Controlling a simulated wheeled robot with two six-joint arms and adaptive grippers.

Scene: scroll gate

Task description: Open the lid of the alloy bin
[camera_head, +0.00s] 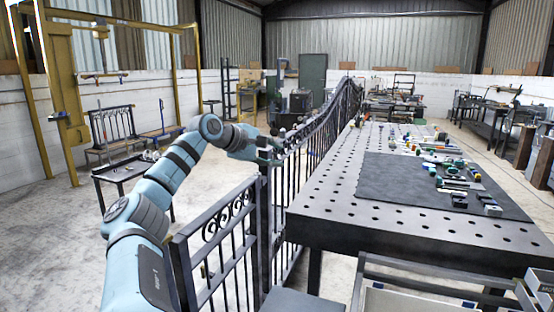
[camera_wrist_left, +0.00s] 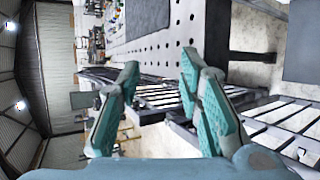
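I cannot pick out an alloy bin by name in either view. A flat grey panel (camera_head: 300,301) shows at the bottom edge of the head view, beside the foot of the gate; I cannot tell whether it is a lid. My left gripper (camera_head: 275,148) is stretched forward over the top of the black iron gate (camera_head: 222,232). In the left wrist view the fingers of my left gripper (camera_wrist_left: 160,72) stand wide apart with nothing between them. My right gripper is in neither view.
A perforated steel table (camera_head: 400,231) with a dark mat (camera_head: 400,183) and several tools stands to the right. Open containers (camera_head: 540,287) with partly cut-off labels sit at the lower right. Yellow frames (camera_head: 60,80) and a small bench (camera_head: 124,172) stand at left.

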